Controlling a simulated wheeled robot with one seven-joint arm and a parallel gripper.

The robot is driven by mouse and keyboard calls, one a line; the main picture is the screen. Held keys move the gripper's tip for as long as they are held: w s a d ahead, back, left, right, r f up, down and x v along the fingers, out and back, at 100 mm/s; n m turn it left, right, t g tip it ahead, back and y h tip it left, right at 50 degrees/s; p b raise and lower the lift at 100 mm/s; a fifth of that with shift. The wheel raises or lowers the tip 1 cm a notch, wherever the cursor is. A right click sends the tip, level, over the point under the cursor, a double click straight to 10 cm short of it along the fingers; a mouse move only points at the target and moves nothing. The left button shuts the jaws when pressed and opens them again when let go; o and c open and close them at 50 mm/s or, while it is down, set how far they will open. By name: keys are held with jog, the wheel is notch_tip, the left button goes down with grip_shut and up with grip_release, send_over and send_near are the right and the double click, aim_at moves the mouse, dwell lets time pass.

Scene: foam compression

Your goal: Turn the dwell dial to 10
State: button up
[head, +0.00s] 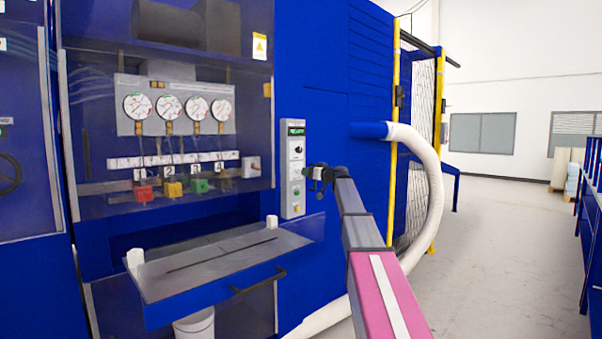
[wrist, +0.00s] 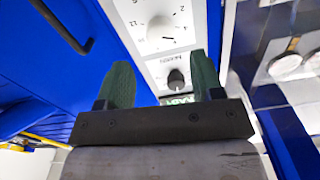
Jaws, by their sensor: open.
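The control panel (head: 291,190) is a narrow grey plate on the blue machine front. A pale round dial with numbers around it, apparently the dwell dial (wrist: 160,34), shows in the wrist view, which looks upside down. Its setting is too small to read. The dial (head: 296,171) is small in the head view, just left of my gripper. My gripper (head: 314,180) is at the panel's right side. In the wrist view my gripper (wrist: 161,72) has its two green fingers apart, with nothing seen between them. The dial appears beyond the fingertips; contact cannot be told.
A black knob (wrist: 177,80) and a lit green display (head: 296,128) are on the same panel, close to the dial. Below left, a grey shelf (head: 215,262) with a black handle sticks out. A white hose (head: 433,185) curves at the right.

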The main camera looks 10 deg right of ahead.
aim_at(300, 170)
jog(key=x, duration=0.6)
jog(key=c, duration=0.9)
jog(key=shift+c, duration=0.2)
